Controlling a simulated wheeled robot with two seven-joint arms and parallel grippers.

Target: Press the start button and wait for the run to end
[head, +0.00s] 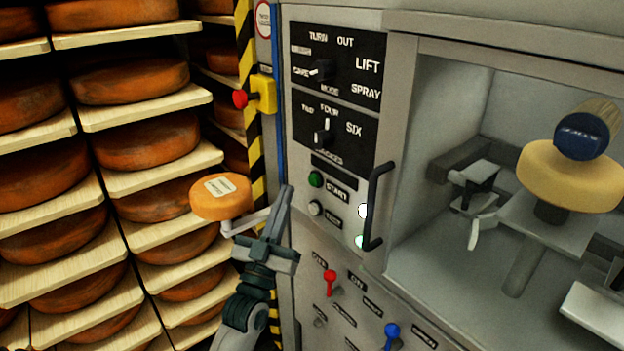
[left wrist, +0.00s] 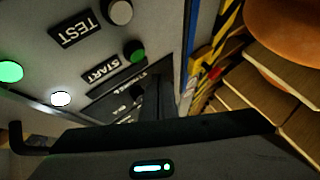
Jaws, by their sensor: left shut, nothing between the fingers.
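The green start button (head: 315,179) sits on the grey machine panel beside the START label, above a pale test button (head: 315,208). In the left wrist view the start button (left wrist: 134,50) shows just beyond my fingers, with the test button (left wrist: 119,11) farther up. My left gripper (head: 287,190) is shut and empty, left of and slightly below the start button in the head view. In the left wrist view its fingers (left wrist: 155,92) are close to the panel; a gap to the button is hard to judge. My right gripper is not in view.
A white lamp (head: 362,210) and a green lamp (head: 360,241) are lit near the black handle (head: 375,205). A red stop button (head: 240,98) is on a yellow box. Red (head: 329,278) and blue (head: 391,331) levers sit below.

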